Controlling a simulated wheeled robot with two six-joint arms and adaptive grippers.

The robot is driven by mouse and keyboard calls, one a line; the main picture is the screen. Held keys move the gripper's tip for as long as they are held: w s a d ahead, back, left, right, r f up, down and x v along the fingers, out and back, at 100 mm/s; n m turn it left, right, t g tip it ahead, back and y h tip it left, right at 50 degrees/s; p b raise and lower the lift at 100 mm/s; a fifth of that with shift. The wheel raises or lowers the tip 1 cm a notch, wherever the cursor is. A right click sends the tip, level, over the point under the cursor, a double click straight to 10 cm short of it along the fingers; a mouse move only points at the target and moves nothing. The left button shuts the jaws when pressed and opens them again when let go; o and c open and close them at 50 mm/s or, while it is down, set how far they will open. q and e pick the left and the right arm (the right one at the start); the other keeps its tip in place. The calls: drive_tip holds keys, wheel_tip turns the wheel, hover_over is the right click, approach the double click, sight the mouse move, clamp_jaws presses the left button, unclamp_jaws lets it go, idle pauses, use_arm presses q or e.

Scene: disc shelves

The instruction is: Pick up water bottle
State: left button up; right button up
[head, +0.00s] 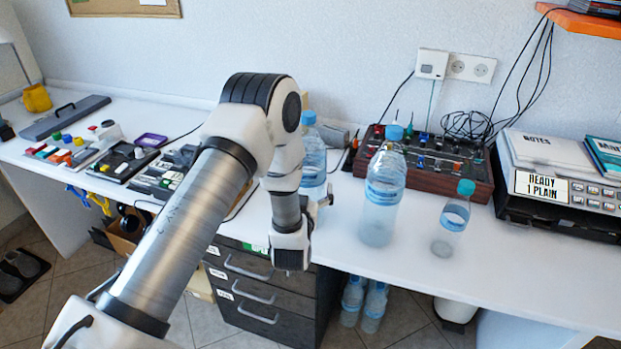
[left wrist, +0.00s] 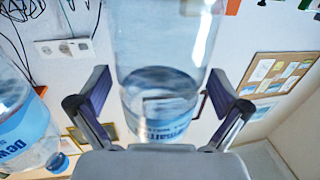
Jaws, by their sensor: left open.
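Three clear water bottles with blue labels stand upright on the white desk in the head view. One bottle (head: 313,158) is at the back, partly hidden by my left arm. A larger bottle (head: 383,195) stands to its right, and a small bottle (head: 453,220) with a teal cap is further right. My left gripper (head: 322,200) is at the back bottle. In the left wrist view my left gripper (left wrist: 158,80) is open, with a bottle (left wrist: 160,105) showing between its spread fingers. Whether they touch it I cannot tell. Another bottle (left wrist: 22,125) shows at the left. My right gripper is out of view.
A mixer-like panel (head: 430,162) with knobs and cables lies behind the bottles. A printer-like machine (head: 555,190) is at the right. Drawers (head: 265,290) stand under the desk (head: 520,280), with more bottles (head: 365,302) on the floor. The front desk strip is clear.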

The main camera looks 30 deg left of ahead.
use_arm(q)
drive_tip(key=shift+x, duration=0.9)
drive_tip(key=c, duration=1.2)
drive_tip(key=shift+r, duration=0.2)
drive_tip(key=c, duration=0.4)
drive_tip(key=shift+f, duration=0.1)
drive_tip(key=shift+c, duration=0.2)
